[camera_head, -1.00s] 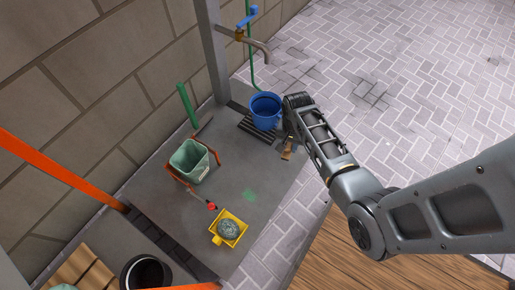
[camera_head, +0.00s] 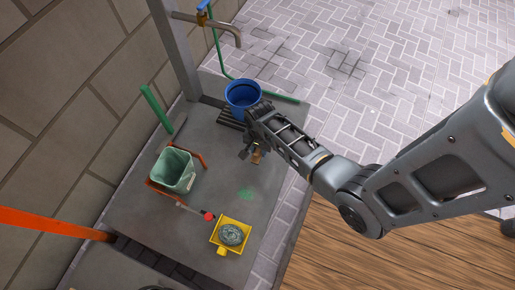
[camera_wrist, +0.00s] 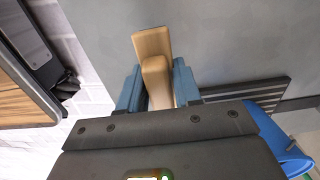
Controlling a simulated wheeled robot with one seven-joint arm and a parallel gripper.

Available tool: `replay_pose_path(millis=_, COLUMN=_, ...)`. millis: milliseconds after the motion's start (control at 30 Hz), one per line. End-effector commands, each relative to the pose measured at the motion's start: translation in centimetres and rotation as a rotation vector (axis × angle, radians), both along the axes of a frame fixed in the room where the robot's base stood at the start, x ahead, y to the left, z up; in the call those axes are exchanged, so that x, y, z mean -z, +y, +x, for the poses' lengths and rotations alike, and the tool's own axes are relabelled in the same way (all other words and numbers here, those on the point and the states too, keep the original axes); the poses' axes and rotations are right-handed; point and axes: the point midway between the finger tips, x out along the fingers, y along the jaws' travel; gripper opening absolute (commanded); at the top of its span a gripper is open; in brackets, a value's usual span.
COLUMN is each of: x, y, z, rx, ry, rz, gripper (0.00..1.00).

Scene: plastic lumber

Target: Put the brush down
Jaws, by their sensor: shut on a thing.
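The brush shows as a pale wooden block with a raised wooden part (camera_wrist: 155,75) in the wrist view. In the head view it is a small tan piece (camera_head: 257,156) under the end of my arm. My gripper (camera_wrist: 158,88) is shut on it, with one blue-grey finger on each side. The brush is over the grey slab (camera_head: 215,125), to the front of the blue bucket. I cannot tell whether it touches the slab. Its bristles are hidden.
The blue bucket (camera_head: 242,94) stands on a dark grate below the tap (camera_head: 220,27). A green bucket (camera_head: 175,170) sits in an orange frame. A yellow tray (camera_head: 230,236) holds a grey-green oval thing.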

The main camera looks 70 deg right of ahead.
Motion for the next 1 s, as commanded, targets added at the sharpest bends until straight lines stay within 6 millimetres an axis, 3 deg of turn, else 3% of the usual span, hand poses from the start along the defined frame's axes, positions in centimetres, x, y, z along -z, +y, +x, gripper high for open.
replay_pose_path(millis=167, x=0.8, y=0.5, z=0.4, rx=0.0, ry=0.0, rz=0.0, gripper=0.0)
replay_pose_path(millis=433, x=4.3, y=0.5, z=0.4, rx=0.001, ry=0.001, rz=0.0, gripper=0.0)
replay_pose_path(millis=867, x=4.7, y=0.5, z=0.4, rx=0.0, ry=0.0, rz=0.0, gripper=0.0)
replay_pose_path(millis=900, x=4.6, y=0.5, z=0.4, rx=0.0, ry=0.0, rz=0.0, gripper=0.36)
replay_pose_path(millis=1000, x=4.6, y=0.5, z=0.4, rx=0.0, ry=0.0, rz=0.0, gripper=0.46)
